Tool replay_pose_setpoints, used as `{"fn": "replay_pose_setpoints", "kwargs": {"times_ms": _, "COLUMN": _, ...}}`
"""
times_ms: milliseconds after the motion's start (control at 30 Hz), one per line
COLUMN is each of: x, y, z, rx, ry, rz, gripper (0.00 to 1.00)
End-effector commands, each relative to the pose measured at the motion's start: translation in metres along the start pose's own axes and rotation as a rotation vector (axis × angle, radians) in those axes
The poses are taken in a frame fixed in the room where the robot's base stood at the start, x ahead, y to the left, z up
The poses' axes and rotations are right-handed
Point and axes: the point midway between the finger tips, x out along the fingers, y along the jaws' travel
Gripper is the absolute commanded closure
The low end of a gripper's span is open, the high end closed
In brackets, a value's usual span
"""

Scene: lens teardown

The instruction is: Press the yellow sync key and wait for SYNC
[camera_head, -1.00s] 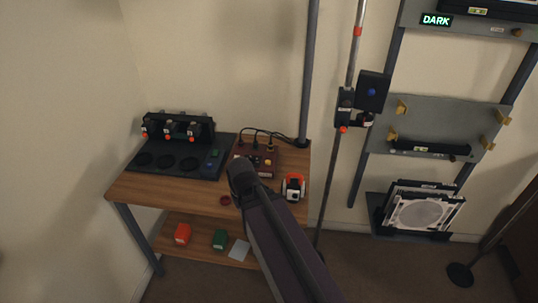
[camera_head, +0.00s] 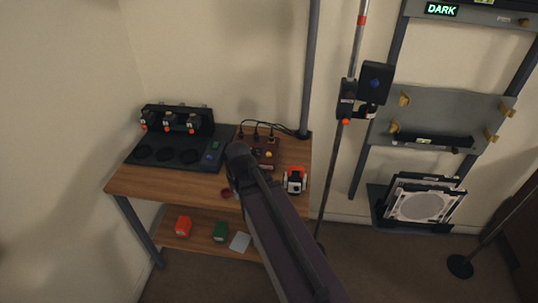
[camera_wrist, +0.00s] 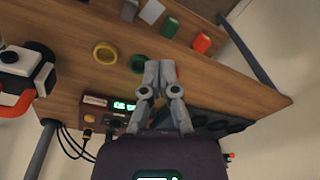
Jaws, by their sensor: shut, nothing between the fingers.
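The yellow sync key (camera_head: 268,154) is a small yellow dot on the dark red control box (camera_head: 262,144) at the back of the wooden table. In the wrist view the box (camera_wrist: 95,103) shows partly, with a green lit display (camera_wrist: 124,106); its key is not clearly seen there, and the display text is unreadable. My gripper (camera_wrist: 160,66) is shut and empty, above the table and apart from any object. In the head view my arm hides the fingers and part of the box's left side.
A black station (camera_head: 165,155) with round wells stands left of the box, and an orange-and-white device (camera_head: 294,181) to its right. Cables run behind the box. Yellow (camera_wrist: 105,53) and green (camera_wrist: 137,63) rings lie on the table near my fingers. A sign reads DARK (camera_head: 441,9).

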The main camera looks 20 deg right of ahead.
Motion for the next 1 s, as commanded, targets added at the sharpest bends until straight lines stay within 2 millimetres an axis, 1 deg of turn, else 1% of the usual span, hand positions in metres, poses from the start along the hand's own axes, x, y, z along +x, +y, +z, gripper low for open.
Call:
{"fn": "replay_pose_setpoints", "kwargs": {"times_ms": 33, "x": 0.003, "y": 0.007, "z": -0.018, "rx": 0.030, "ry": 0.031, "rz": -0.015, "gripper": 1.00}}
{"fn": "replay_pose_setpoints", "kwargs": {"times_ms": 67, "x": 0.003, "y": 0.011, "z": -0.027, "rx": 0.051, "ry": 0.052, "rz": -0.025, "gripper": 1.00}}
{"fn": "replay_pose_setpoints", "kwargs": {"times_ms": 167, "x": 0.005, "y": 0.029, "z": -0.064, "rx": 0.132, "ry": 0.140, "rz": -0.066, "gripper": 1.00}}
{"fn": "replay_pose_setpoints", "kwargs": {"times_ms": 200, "x": 0.005, "y": 0.038, "z": -0.079, "rx": 0.167, "ry": 0.178, "rz": -0.084, "gripper": 1.00}}
{"fn": "replay_pose_setpoints", "kwargs": {"times_ms": 267, "x": 0.004, "y": 0.054, "z": -0.104, "rx": 0.226, "ry": 0.240, "rz": -0.111, "gripper": 1.00}}
{"fn": "replay_pose_setpoints", "kwargs": {"times_ms": 300, "x": 0.003, "y": 0.065, "z": -0.119, "rx": 0.266, "ry": 0.281, "rz": -0.130, "gripper": 1.00}}
{"fn": "replay_pose_setpoints", "kwargs": {"times_ms": 367, "x": 0.001, "y": 0.084, "z": -0.142, "rx": 0.327, "ry": 0.344, "rz": -0.156, "gripper": 1.00}}
{"fn": "replay_pose_setpoints", "kwargs": {"times_ms": 400, "x": -0.001, "y": 0.096, "z": -0.156, "rx": 0.366, "ry": 0.385, "rz": -0.172, "gripper": 1.00}}
{"fn": "replay_pose_setpoints", "kwargs": {"times_ms": 500, "x": -0.007, "y": 0.128, "z": -0.187, "rx": 0.458, "ry": 0.480, "rz": -0.210, "gripper": 1.00}}
{"fn": "replay_pose_setpoints", "kwargs": {"times_ms": 600, "x": -0.014, "y": 0.156, "z": -0.210, "rx": 0.534, "ry": 0.560, "rz": -0.239, "gripper": 1.00}}
{"fn": "replay_pose_setpoints", "kwargs": {"times_ms": 733, "x": -0.021, "y": 0.183, "z": -0.228, "rx": 0.604, "ry": 0.631, "rz": -0.265, "gripper": 1.00}}
{"fn": "replay_pose_setpoints", "kwargs": {"times_ms": 833, "x": -0.024, "y": 0.194, "z": -0.235, "rx": 0.633, "ry": 0.661, "rz": -0.275, "gripper": 1.00}}
{"fn": "replay_pose_setpoints", "kwargs": {"times_ms": 1000, "x": -0.026, "y": 0.199, "z": -0.237, "rx": 0.647, "ry": 0.676, "rz": -0.280, "gripper": 1.00}}
